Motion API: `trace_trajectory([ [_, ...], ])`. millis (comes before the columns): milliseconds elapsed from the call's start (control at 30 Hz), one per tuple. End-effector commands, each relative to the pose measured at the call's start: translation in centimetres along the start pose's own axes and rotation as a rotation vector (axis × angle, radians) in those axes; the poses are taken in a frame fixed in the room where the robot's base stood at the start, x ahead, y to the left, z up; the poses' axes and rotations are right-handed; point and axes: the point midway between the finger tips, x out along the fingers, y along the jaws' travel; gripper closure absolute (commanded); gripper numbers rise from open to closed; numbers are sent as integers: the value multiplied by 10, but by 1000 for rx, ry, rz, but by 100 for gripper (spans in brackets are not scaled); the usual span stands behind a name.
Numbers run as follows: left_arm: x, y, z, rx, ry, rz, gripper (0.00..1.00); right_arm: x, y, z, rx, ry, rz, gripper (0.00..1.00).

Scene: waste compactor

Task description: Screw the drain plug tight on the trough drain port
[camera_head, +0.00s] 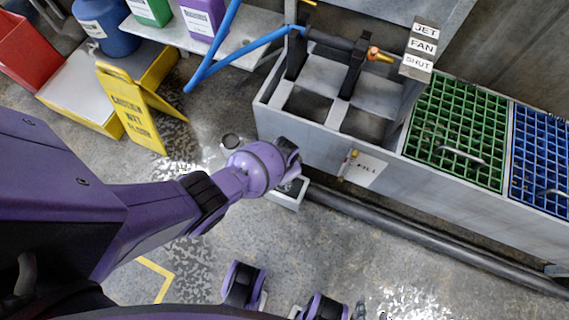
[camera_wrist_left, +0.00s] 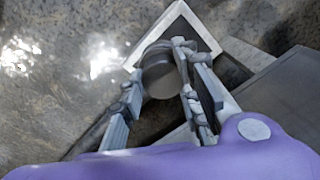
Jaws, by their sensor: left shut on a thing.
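My left arm reaches in from the left in the head view, with its wrist at the trough's (camera_head: 315,138) lower front side. My left gripper (camera_wrist_left: 160,68) is shut on a dark grey round piece, seemingly the drain plug (camera_wrist_left: 158,78), between its fingers. A white square tray (camera_wrist_left: 205,35) lies beyond it; in the head view the tray (camera_head: 288,203) is partly hidden by my wrist. The drain port cannot be made out; my left wrist may cover it. My right gripper (camera_head: 371,312) is at the bottom edge, its fingertips apart and empty, far from the trough.
A grey pipe (camera_head: 430,252) runs along the floor below the trough. A yellow floor sign (camera_head: 130,108) and a small round container (camera_head: 231,142) stand left of it. Green (camera_head: 455,130) and blue (camera_head: 542,165) grates are at right. The floor has wet patches.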

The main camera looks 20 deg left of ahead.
Motion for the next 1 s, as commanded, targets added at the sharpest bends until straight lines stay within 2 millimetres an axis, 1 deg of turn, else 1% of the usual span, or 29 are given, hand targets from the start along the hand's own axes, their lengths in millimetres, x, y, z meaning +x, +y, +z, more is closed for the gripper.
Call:
trace_trajectory([
  [33, 3, -7, 11, 2, -20, -8, 100, 0, 0, 0, 0, 0, 0, 60],
  [267, 3, -7, 12, 9, -21, -8, 100, 0, 0, 0, 0, 0, 0, 60],
  [367, 3, -7, 12, 100, -22, -7, 100, 1, 0, 1, 0, -1, 0, 60],
  [500, 4, -8, 13, 312, -24, -6, 100, 2, 0, 3, 0, -3, 0, 60],
  [600, 4, -7, 14, 415, -24, -4, 100, 3, 0, 3, 0, -3, 0, 60],
  [700, 4, -7, 14, 451, -24, -3, 100, 3, 0, 3, 0, -4, 0, 60],
  [933, 4, -7, 14, 453, -25, -3, 100, 3, 0, 3, 0, -4, 0, 60],
  [1000, 4, -8, 14, 493, -25, -3, 100, 4, 0, 4, 0, -4, 0, 60],
])
